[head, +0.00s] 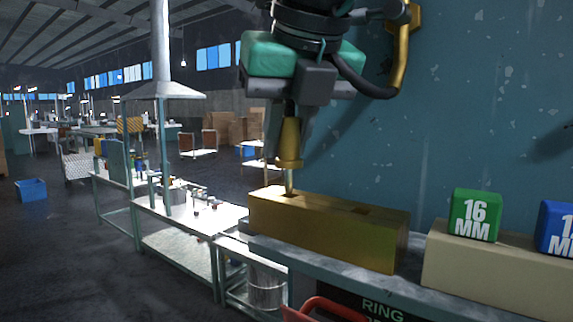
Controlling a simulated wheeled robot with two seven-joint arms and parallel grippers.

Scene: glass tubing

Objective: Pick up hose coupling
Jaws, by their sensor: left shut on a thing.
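My left gripper (291,128) comes down from the top of the head view, its fingers pointing down. It is shut on a brass hose coupling (289,145), which hangs upright between the fingers. The coupling's thin lower stem reaches down to the top of a brass-coloured block (335,238) near its left end. I cannot tell whether the stem tip is inside a hole there or just above it. A dark slot shows in the block's top further right. My right gripper is not in view.
The block stands on a grey shelf by a teal wall. To its right a beige block (490,268) bears a green "16 MM" cube (475,215) and a blue cube (557,228). A red handle (330,308) is at the bottom. Workbenches (190,215) stand at left.

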